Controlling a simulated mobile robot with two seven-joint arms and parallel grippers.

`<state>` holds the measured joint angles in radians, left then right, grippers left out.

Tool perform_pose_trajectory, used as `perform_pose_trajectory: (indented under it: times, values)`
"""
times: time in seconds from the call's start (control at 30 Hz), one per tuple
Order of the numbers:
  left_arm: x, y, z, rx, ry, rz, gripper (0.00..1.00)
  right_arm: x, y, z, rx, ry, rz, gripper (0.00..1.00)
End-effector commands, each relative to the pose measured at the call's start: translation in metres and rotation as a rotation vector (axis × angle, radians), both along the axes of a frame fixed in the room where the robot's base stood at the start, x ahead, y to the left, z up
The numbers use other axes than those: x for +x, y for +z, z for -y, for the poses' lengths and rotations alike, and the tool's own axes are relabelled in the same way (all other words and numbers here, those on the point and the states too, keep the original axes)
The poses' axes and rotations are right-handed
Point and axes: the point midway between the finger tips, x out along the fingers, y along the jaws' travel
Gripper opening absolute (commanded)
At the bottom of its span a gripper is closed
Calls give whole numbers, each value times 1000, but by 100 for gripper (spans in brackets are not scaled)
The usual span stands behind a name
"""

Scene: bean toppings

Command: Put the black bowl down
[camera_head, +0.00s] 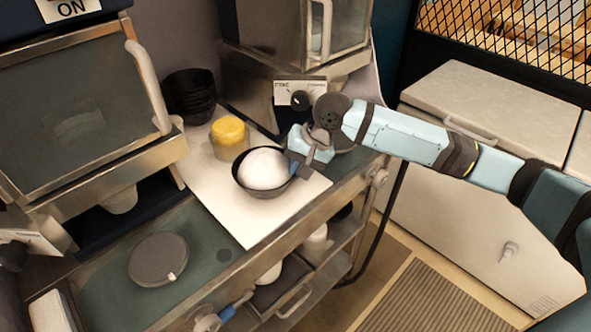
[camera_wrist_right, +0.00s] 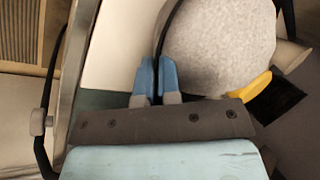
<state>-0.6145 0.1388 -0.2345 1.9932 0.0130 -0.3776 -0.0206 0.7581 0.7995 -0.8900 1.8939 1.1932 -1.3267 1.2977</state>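A black bowl (camera_head: 262,192) with a rounded white filling (camera_head: 265,167) is over the white board (camera_head: 245,232) on the counter. It looks upright. I cannot tell whether its base touches the board. My right gripper (camera_head: 293,166) is at the bowl's right rim. In the right wrist view, the blue fingertips of my right gripper (camera_wrist_right: 157,75) are closed together on the bowl's dark rim (camera_wrist_right: 167,28), with the pale filling (camera_wrist_right: 220,45) beside them.
A tub with yellow contents (camera_head: 229,135) stands close behind the bowl. Stacked black bowls (camera_head: 190,95) are at the back. A round grey lid (camera_head: 158,259) lies on the counter at front left. The board's front part is clear. A blue-tipped part (camera_head: 229,312) shows at the counter's front edge.

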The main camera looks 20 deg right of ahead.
Motion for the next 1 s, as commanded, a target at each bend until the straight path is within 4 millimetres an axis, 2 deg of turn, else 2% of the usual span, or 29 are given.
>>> perform_pose_trajectory:
  times: [0.1, 0.4, 0.5, 0.53, 0.83, 1.0]
  values:
    - [0, 0, 0, 0, 0, 0, 43, 0, -11, 0, 1, 0, 0, 0]
    - [0, 3, 0, 0, 0, -1, 43, 0, -12, 0, 1, 0, 0, 0]
    - [0, 2, 0, 1, -1, 0, 43, 0, -13, 0, 0, 1, 0, 24]
    - [0, 2, 0, 1, -1, 0, 43, 0, -13, 0, 0, 1, 0, 29]
    - [0, -1, 0, 1, -1, 0, 43, 0, -12, 0, 0, 1, 0, 29]
    - [0, 0, 0, 1, -1, 0, 43, -3, 7, 8, 0, -1, 3, 29]
